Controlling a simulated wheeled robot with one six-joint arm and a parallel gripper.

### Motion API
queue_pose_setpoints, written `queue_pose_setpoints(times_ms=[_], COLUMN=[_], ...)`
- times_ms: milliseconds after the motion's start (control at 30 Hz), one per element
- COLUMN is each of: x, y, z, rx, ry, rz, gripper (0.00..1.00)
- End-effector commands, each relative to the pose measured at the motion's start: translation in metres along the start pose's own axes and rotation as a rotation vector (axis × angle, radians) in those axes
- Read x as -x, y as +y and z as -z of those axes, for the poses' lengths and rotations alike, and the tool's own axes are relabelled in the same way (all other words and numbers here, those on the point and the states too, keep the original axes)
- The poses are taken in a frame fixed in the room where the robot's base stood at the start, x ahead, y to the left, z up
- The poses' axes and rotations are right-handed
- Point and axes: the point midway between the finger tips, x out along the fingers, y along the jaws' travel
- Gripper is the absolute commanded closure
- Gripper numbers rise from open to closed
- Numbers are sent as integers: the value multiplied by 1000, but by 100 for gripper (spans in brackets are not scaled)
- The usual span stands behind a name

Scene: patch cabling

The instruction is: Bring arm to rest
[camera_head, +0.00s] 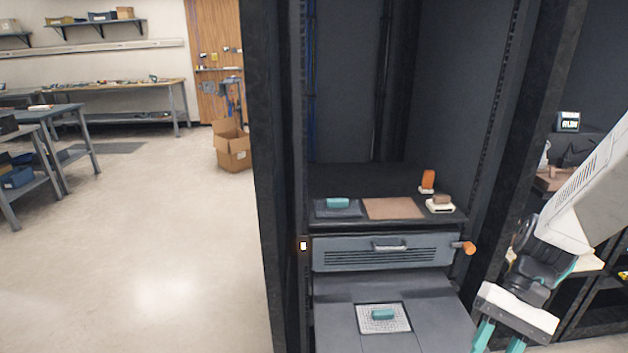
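My arm (590,200) reaches in from the right edge, in front of the rack's right side. My gripper (500,344) hangs at the lower right and points down, with its two teal fingers apart. The fingertips are cut off by the bottom edge. Nothing shows between the visible parts of the fingers. The gripper is to the right of the pulled-out grey shelf (340,300) and touches nothing that I can see.
On the rack's upper shelf are a teal block on a dark mat (322,212), a brown mat (393,208), and small blocks. A drawer (385,252) with an orange knob (469,248) is below. Another teal block (383,314) lies on a patterned pad. Open floor (150,240) is left.

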Motion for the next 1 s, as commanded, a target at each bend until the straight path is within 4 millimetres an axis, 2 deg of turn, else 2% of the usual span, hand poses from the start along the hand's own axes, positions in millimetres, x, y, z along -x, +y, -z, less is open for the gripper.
queue_pose_setpoints(times_ms=[100, 300, 600, 800, 1000], x=[19, 45, 73, 80, 79], y=[-6, -14, -30, -43, -48], z=[-23, -60, -115, -139, -144], rx=[48, 133, 329, 424, 455], ry=[109, 299, 586, 695, 709], rz=[-117, -275, -415, -416, -419], gripper=[66, 66, 66, 66, 66])
